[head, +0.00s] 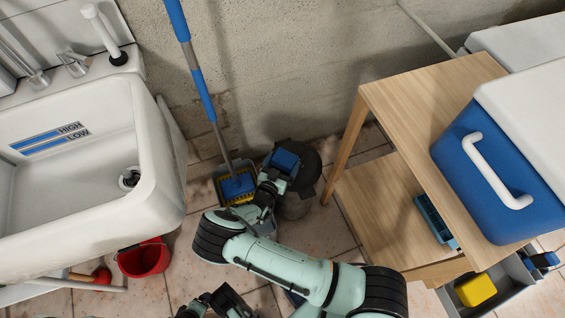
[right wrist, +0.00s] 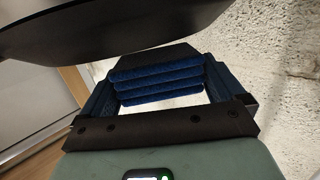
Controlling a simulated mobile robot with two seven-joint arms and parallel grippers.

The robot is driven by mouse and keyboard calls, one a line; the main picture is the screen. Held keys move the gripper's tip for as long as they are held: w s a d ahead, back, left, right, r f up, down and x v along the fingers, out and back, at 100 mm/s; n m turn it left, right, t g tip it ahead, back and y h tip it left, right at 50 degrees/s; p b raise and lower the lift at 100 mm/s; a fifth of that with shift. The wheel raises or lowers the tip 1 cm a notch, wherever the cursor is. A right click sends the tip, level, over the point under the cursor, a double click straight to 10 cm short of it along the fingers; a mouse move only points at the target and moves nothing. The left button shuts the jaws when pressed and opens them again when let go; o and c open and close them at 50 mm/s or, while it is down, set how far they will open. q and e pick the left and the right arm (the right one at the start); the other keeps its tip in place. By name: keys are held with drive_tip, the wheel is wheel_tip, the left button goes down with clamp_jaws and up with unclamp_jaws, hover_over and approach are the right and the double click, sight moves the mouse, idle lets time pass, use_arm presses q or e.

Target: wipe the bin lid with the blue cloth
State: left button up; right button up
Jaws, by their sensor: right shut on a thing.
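The bin (head: 293,207) is dark grey and round, standing on the floor against the wall. Its dark lid (head: 311,167) is partly hidden by my right gripper and the cloth; the lid's edge also fills the top of the right wrist view (right wrist: 110,28). My right gripper (head: 279,170) is shut on the folded blue cloth (head: 285,160), whose stacked folds show between the fingers in the right wrist view (right wrist: 157,84). The cloth is at the lid; I cannot tell whether it touches. My left gripper (head: 222,303) is partly in view at the bottom edge, its jaws unclear.
A wooden shelf table (head: 425,85) with a blue cooler (head: 480,165) stands right. A white sink (head: 155,170) and red bucket (head: 143,259) are left.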

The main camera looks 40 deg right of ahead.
sight(302, 162)
drive_tip(key=shift+f+b, duration=0.7)
drive_tip(key=shift+f, duration=0.25)
drive_tip(key=shift+s+d+p, duration=0.2)
drive_tip(key=shift+s+d, duration=0.05)
drive_tip(key=shift+d, duration=0.45)
drive_tip(key=shift+s+d+p, duration=0.2)
drive_tip(key=shift+d, duration=0.5)
drive_tip(key=shift+s+d+p, duration=0.1)
drive_tip(key=shift+s+d, duration=0.15)
drive_tip(key=shift+d, duration=0.4)
drive_tip(key=shift+s+d+p, duration=0.15)
drive_tip(key=shift+s+d, duration=0.05)
drive_tip(key=shift+d, duration=0.5)
drive_tip(key=shift+s+d+p, duration=0.1)
drive_tip(key=shift+s+d, duration=0.15)
drive_tip(key=shift+d, duration=0.4)
drive_tip(key=shift+s+d+r, duration=0.1)
drive_tip(key=shift+d, duration=0.15)
